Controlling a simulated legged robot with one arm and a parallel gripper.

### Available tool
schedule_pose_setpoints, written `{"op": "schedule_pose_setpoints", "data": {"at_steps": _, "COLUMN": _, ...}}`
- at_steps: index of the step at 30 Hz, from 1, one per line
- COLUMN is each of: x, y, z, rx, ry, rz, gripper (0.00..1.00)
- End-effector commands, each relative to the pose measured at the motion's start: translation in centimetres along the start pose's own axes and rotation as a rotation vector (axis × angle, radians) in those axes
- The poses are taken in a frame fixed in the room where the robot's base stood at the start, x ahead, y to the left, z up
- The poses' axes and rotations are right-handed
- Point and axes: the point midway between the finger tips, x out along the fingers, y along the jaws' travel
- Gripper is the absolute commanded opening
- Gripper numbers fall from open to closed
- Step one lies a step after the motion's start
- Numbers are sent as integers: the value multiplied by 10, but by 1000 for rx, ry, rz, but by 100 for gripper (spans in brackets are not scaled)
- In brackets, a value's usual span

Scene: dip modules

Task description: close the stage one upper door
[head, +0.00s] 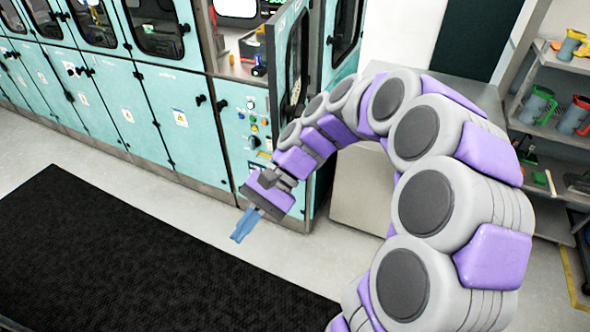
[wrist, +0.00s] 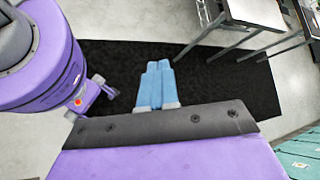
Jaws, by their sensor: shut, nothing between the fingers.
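A teal machine with a row of cabinets runs along the left and back in the head view. One upper door (head: 288,62) at its right end, dark-framed with a window, stands open and swung outward, exposing the compartment (head: 240,60) behind it. Which stage it belongs to cannot be read. My gripper (head: 242,230) is in front of and below this door, over the floor near the mat, apart from the door. Its blue fingers are shut with nothing between them; they also show together in the wrist view (wrist: 157,84).
A control panel (head: 252,124) with knobs and buttons sits below the open door. A black mat (head: 120,260) covers the floor in front. Shelves (head: 555,128) with jugs stand at right. The wrist view shows a table (wrist: 254,14) at the upper right.

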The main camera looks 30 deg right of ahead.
Motion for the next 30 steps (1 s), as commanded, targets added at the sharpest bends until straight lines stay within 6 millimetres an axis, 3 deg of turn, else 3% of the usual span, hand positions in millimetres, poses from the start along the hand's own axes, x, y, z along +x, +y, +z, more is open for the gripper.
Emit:
{"op": "schedule_pose_setpoints", "data": {"at_steps": 6, "x": -44, "y": -21, "z": -58, "rx": 210, "ry": -106, "rz": -257, "gripper": 0}}
{"op": "schedule_pose_setpoints", "data": {"at_steps": 11, "x": -88, "y": -14, "z": -110, "rx": 362, "ry": -173, "rz": -451, "gripper": 0}}
{"op": "schedule_pose_setpoints", "data": {"at_steps": 17, "x": -144, "y": 26, "z": -178, "rx": 553, "ry": -244, "rz": -692, "gripper": 0}}
{"op": "schedule_pose_setpoints", "data": {"at_steps": 21, "x": -178, "y": 71, "z": -222, "rx": 681, "ry": -279, "rz": -851, "gripper": 0}}
{"op": "schedule_pose_setpoints", "data": {"at_steps": 27, "x": -205, "y": 125, "z": -257, "rx": 799, "ry": -305, "rz": -1003, "gripper": 0}}
{"op": "schedule_pose_setpoints", "data": {"at_steps": 30, "x": -209, "y": 138, "z": -263, "rx": 825, "ry": -307, "rz": -1038, "gripper": 0}}
